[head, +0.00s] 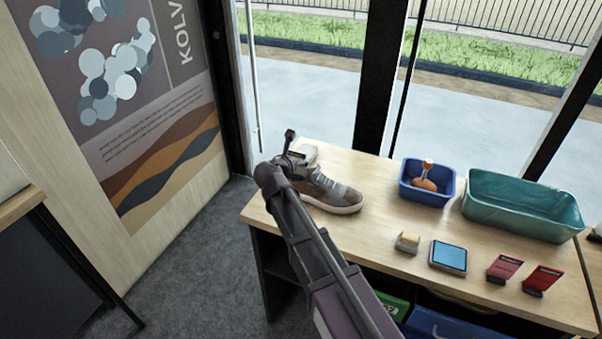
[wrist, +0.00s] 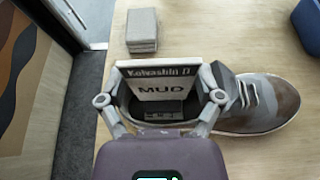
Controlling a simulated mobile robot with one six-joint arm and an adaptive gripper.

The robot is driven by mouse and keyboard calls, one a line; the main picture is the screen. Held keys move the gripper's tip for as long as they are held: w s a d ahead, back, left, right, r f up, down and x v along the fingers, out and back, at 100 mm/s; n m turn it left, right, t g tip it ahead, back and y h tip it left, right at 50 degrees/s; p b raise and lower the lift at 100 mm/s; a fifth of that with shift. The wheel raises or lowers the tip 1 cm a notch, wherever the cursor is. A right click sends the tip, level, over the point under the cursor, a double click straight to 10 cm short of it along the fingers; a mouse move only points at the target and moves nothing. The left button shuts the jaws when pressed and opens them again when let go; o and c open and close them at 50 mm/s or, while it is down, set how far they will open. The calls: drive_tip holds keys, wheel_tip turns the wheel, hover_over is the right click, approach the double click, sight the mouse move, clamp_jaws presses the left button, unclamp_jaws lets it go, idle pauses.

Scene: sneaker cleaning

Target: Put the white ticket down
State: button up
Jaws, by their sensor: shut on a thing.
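In the head view my gripper (head: 286,160) is over the left end of the table, by the heel of the sneaker (head: 335,192). I cannot make out the ticket there, nor whether it touches the table.
A grey block stack (wrist: 142,29) stands beyond the gripper.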

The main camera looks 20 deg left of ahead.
sight(297, 175)
idle(0.3)
drive_tip(key=shift+f+b, duration=1.85)
drive_tip(key=shift+f, duration=0.1)
drive_tip(key=o, duration=0.7)
drive_tip(key=shift+r, duration=0.2)
drive_tip(key=shift+p+v, duration=2.3)
drive_tip(key=shift+v, duration=3.75)
